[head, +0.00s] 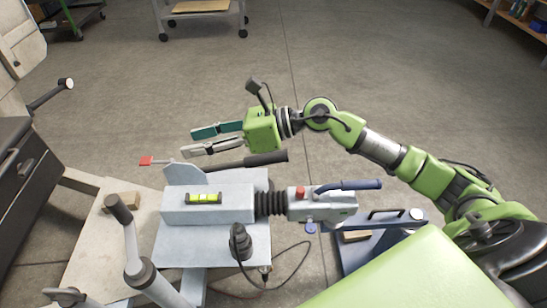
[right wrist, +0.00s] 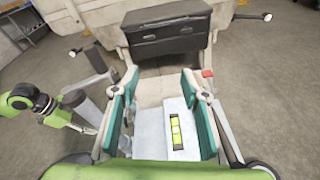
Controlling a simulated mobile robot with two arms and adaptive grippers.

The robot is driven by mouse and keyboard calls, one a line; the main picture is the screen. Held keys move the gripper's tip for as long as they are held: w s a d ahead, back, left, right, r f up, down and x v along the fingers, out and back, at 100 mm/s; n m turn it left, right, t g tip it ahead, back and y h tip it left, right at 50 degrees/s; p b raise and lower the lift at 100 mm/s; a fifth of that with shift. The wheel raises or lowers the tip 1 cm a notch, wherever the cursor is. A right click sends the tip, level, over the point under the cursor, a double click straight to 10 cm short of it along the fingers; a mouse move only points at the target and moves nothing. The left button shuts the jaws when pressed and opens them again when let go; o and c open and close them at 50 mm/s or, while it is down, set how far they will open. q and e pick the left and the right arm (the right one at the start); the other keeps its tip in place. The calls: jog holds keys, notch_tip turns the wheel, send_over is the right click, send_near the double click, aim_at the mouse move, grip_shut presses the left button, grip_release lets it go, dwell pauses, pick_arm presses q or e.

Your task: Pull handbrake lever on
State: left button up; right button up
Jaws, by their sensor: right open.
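The handbrake lever with its black grip (head: 265,160) lies low, nearly level, along the far side of the grey drawbar unit in the head view. A grey bracket plate (head: 184,174) stands at its left end. In the right wrist view a dark lever (right wrist: 224,130) runs down the right side, outside the fingers. My right gripper (head: 192,142) is open and empty, its fingers pointing left, just beyond the grip in the head picture. Its green-padded fingers also show in the right wrist view (right wrist: 162,90). A green arm part, apparently my left arm, shows at that view's left edge; its jaws are unclear.
A yellow spirit level (head: 203,198) lies on the grey housing (head: 180,210). A blue-handled coupling (head: 348,186) with a red button is at its right. A grey post with a black-gripped crank (head: 119,209) stands nearer. Open floor (head: 330,60) lies beyond the trailer frame.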

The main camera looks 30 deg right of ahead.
jog(key=d+f+n+g+h, duration=0.25)
jog(key=d+f+h, duration=0.35)
jog(key=d, duration=0.7)
jog(key=n+h, duration=0.1)
jog(key=h, duration=0.3)
send_near(277, 154)
jog(key=b+x, duration=0.2)
jog(key=x, duration=0.8)
jog(key=shift+w+a+f, duration=0.15)
jog(key=shift+f, duration=0.2)
pick_arm(q)
jog(key=shift+v, duration=2.2)
pick_arm(e)
jog(key=shift+w+a+f, duration=0.2)
jog(key=shift+w+f, duration=0.05)
jog(key=shift+f, duration=0.4)
pick_arm(q)
jog(key=shift+a, duration=0.1)
pick_arm(e)
grip_shut()
